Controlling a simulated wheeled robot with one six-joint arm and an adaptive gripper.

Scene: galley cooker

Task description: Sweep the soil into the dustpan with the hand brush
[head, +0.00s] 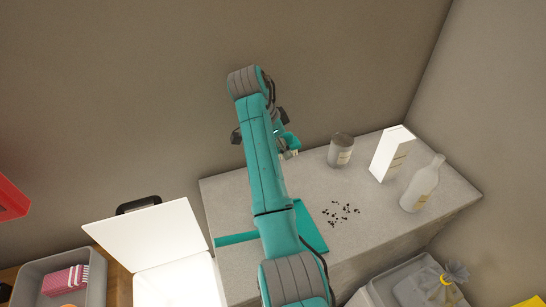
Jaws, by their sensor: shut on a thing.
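The soil (341,212) is a loose scatter of dark crumbs on the grey counter, right of the dustpan. The teal dustpan (311,230) lies flat on the counter, partly hidden by my arm; its handle (235,239) points left. My gripper (279,131) is mostly hidden behind my arm, above the back of the counter. It is shut on the hand brush (291,142), of which a teal piece and a pale lower edge show. The brush is behind and left of the soil, apart from it; its exact height is unclear.
An open white lidded unit (150,242) is left of the counter. A grey bin (385,290) is below the front edge. Walls close the back and right.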

